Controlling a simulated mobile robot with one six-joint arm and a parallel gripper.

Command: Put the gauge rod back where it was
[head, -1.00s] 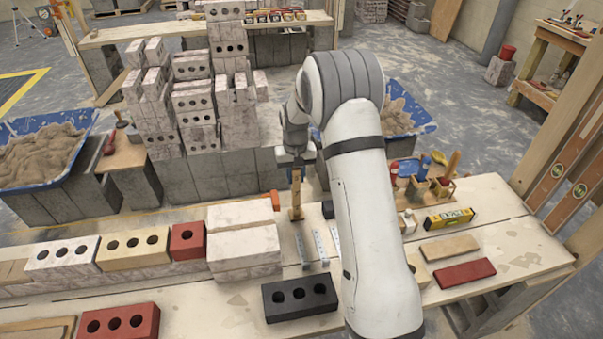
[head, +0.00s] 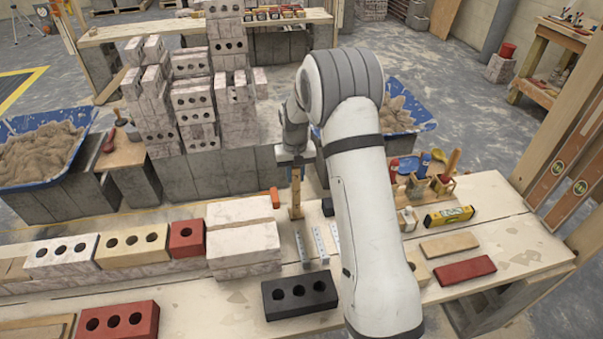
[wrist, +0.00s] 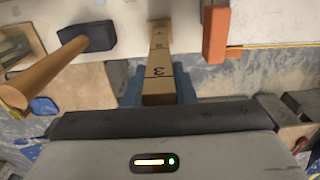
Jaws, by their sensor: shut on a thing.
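The gauge rod (head: 296,190) is a wooden stick with dark numbered marks. It stands close to upright at the back edge of the workbench (head: 490,220), right of the pale brick stack. My gripper (head: 296,160) is shut on its upper part from above. In the wrist view the rod (wrist: 160,70) runs away from me between two blue fingertips (wrist: 159,88), with a number 3 facing me. Its foot is at or very near the bench top; I cannot tell whether it touches. My arm hides part of the bench to the right.
An orange block (head: 275,198) lies left of the rod; it also shows in the wrist view (wrist: 216,35). A wooden-handled hammer (wrist: 60,60) is close on the other side. Metal strips (head: 318,243) and a black brick (head: 299,294) lie nearer. A yellow level (head: 448,217) is at right.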

